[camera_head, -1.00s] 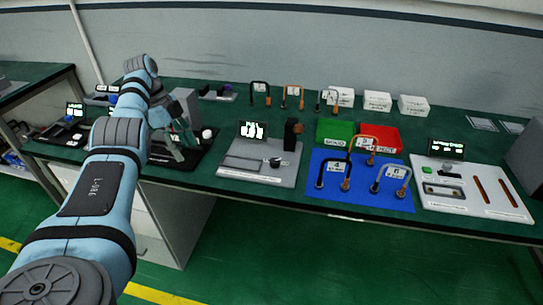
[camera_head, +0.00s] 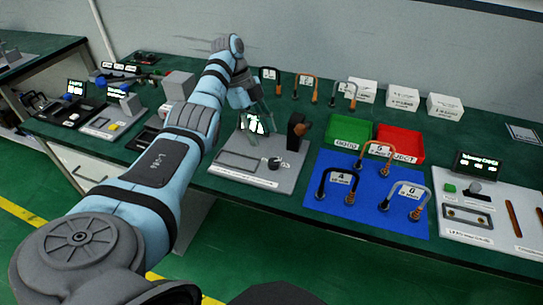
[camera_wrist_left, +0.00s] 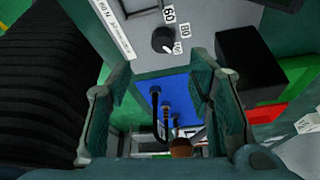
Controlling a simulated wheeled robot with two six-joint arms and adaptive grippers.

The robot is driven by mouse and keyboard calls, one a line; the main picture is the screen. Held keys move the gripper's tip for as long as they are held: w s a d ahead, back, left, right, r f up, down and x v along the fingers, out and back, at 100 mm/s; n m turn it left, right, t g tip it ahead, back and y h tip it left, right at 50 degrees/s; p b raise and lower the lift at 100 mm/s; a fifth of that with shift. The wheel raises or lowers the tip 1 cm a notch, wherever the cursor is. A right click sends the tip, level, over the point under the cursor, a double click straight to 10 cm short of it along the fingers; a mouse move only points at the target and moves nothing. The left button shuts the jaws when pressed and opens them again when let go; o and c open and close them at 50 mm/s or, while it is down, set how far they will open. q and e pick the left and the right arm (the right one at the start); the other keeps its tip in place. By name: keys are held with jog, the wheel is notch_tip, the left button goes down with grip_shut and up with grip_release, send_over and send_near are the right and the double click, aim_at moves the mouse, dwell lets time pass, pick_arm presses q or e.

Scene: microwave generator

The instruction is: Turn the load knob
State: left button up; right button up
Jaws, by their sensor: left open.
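A round black knob (camera_head: 274,162) with a white pointer sits on the front right of a grey test panel (camera_head: 291,176) with a lit display. It also shows in the left wrist view, where the knob (camera_wrist_left: 163,40) has small white number labels beside it, 60 and 80 among them. My left gripper (camera_head: 256,112) is over the back of this panel, partly in front of the display. My right gripper is not in view.
A black upright block (camera_head: 296,131) stands on the panel's right side. To the right are a blue mat (camera_head: 325,202) with several U-shaped cables, a green tray (camera_head: 342,141) and a red tray (camera_head: 399,145). Other test units stand left and right.

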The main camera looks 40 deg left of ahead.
aim_at(273, 162)
pick_arm(q)
jog(key=b+x, duration=0.2)
jog(key=x, duration=0.4)
jog(key=f, duration=0.1)
jog(key=d+f, duration=0.1)
jog(key=shift+w+f, duration=0.3)
jog(key=shift+w, duration=0.1)
jog(key=shift+d+f, duration=0.1)
jog(key=shift+f, duration=0.15)
jog(key=shift+s, duration=0.25)
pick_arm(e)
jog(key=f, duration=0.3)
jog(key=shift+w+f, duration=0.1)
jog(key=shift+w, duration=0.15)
